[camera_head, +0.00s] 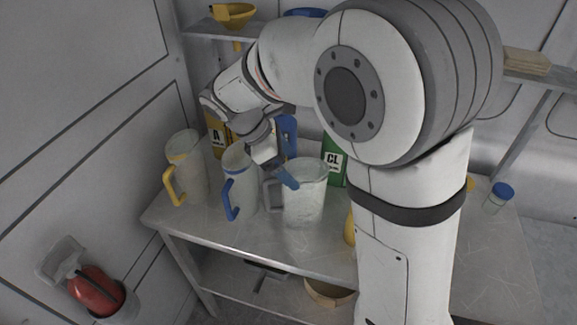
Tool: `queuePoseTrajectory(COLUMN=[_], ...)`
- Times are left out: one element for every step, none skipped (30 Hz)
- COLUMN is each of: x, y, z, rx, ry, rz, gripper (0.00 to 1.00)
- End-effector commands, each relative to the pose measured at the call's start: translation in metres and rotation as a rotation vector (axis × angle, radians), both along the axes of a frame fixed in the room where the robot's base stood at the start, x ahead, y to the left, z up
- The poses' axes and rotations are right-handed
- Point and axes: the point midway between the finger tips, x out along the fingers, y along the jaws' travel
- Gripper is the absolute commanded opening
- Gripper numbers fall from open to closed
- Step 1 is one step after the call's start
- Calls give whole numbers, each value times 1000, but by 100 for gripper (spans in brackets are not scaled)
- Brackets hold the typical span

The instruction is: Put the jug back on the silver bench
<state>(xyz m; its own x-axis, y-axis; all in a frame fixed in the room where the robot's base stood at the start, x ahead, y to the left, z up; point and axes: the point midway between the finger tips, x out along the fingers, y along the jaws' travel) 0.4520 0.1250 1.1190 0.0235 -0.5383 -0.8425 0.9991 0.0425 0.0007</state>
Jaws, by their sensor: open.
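Three pale, translucent jugs stand upright on the silver bench (165,215). One has a yellow handle (187,160) and stands at the left. One has a blue handle (239,178) and stands in the middle. One has a grey handle (306,199) and stands to the right, nearest my arm. The picture does not show which one the task means. My gripper (290,160) has blue fingers and is open. It is at the grey-handled jug's upper left, with one finger overlapping its rim in view. I cannot tell whether they touch.
Behind the jugs are a yellow container (216,137) marked A and a green one (334,165) marked CL. A small blue-capped bottle (497,199) stands at right. A yellow funnel (235,14) is on the shelf above. A red extinguisher (97,291) is at lower left. My arm hides much of the bench's right.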

Motion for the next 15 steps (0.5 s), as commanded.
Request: queuePoseTrajectory(x=[0,0,0,0,-1,-1,-1,-1,-1,-1,-1,-2,-2,-2,-2], y=[6,9,14,18,22,26,30,33,38,41,44,47,49,51,54], z=[7,12,19,25,30,38,44,49,56,61,65,71,75,78,81], rx=[2,2,2,3,3,3,3,3,3,2,2,2,2,2,2], ry=[-4,-4,-4,-4,-4,-4,-5,-4,-4,-4,-4,-3,-2,-1,-1], rz=[3,3,4,4,4,3,3,4,4,4,4,3,4,3,3], gripper=[86,86,86,86,86,86,86,86,86,86,86,86,86,86,86])
